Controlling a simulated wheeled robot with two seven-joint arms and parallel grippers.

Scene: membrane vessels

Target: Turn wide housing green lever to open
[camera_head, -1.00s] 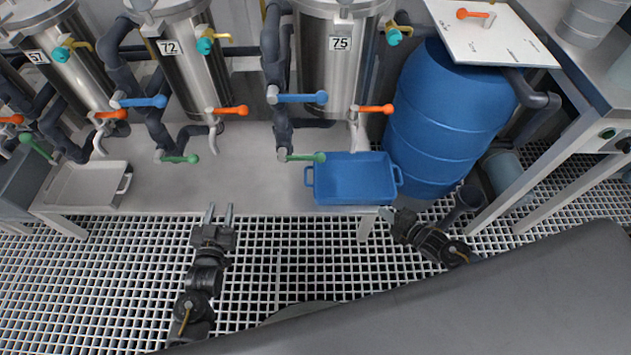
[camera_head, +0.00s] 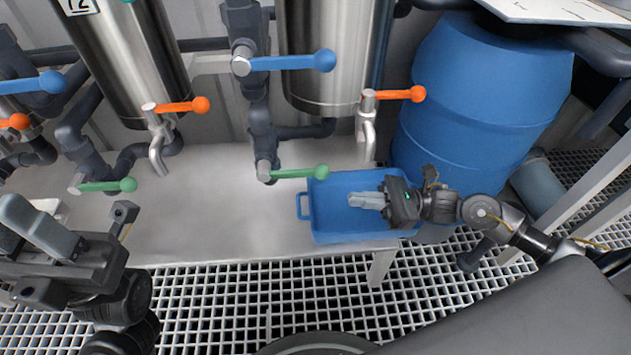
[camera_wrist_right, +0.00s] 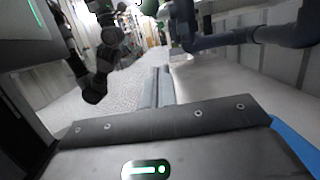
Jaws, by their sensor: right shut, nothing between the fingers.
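The wide steel housing (camera_head: 322,50) stands at the top centre of the head view. Its green lever (camera_head: 300,172) sits low on the dark pipe in front of it and points right, toward the blue tray. My right gripper (camera_head: 368,200) is shut and empty over the tray, right of and a little below the lever's tip, apart from it. Its closed fingers also show in the right wrist view (camera_wrist_right: 158,88). My left gripper (camera_head: 30,232) is at the lower left, its fingers seeming apart and empty, partly cut by the frame edge.
The blue tray (camera_head: 306,205) stands at the bench's front edge, below a steel tap with an orange lever (camera_head: 395,95). A blue lever (camera_head: 290,62) is higher on the pipe. Another green lever (camera_head: 108,185) is further left. A blue barrel (camera_head: 480,95) stands right. The middle bench (camera_head: 215,205) is clear.

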